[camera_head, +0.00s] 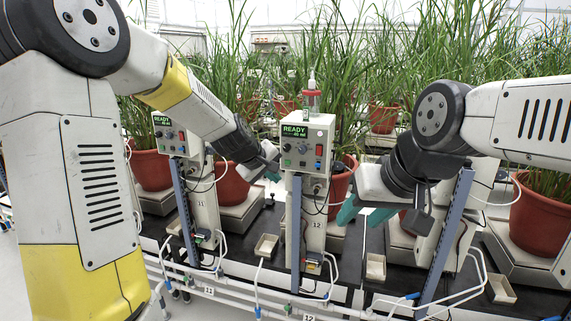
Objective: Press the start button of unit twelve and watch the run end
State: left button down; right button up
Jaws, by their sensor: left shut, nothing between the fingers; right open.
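Unit twelve (304,160) is a cream control box on a post marked 12, at the middle. Its green screen (295,131) reads READY with a smaller line that seems to say 45 ml. Below the screen are small controls, among them a red one (319,150); I cannot tell which is the start button. My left gripper (272,175) is shut and empty, just left of the box's lower part, with teal fingertips. My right gripper (347,214) is open and empty, right of unit twelve's post and lower than the box.
Unit eleven (172,138), also showing READY, stands to the left. Red pots (540,218) of tall grass stand behind on scales. White pipes (230,298) and small trays (376,267) line the bench front.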

aim_at(284, 164)
pick_arm(q)
jog(key=shift+w+d, duration=0.45)
jog(key=shift+w, duration=0.85)
jog(key=shift+w+d, duration=0.4)
jog(key=shift+w, duration=0.95)
jog(key=shift+w+d, duration=0.45)
jog(key=shift+w, duration=0.85)
jog(key=shift+w, duration=0.2)
jog(key=shift+w+d, duration=0.15)
jog(key=shift+w, duration=0.05)
jog(key=shift+w+d, duration=0.1)
jog(key=shift+w, duration=0.25)
jog(key=shift+s+a, duration=0.25)
jog(key=shift+s, duration=0.5)
jog(key=s, duration=0.1)
jog(key=s+a, duration=0.1)
jog(key=s, duration=0.2)
jog(key=shift+s+a, duration=0.3)
jog(key=shift+s, duration=0.1)
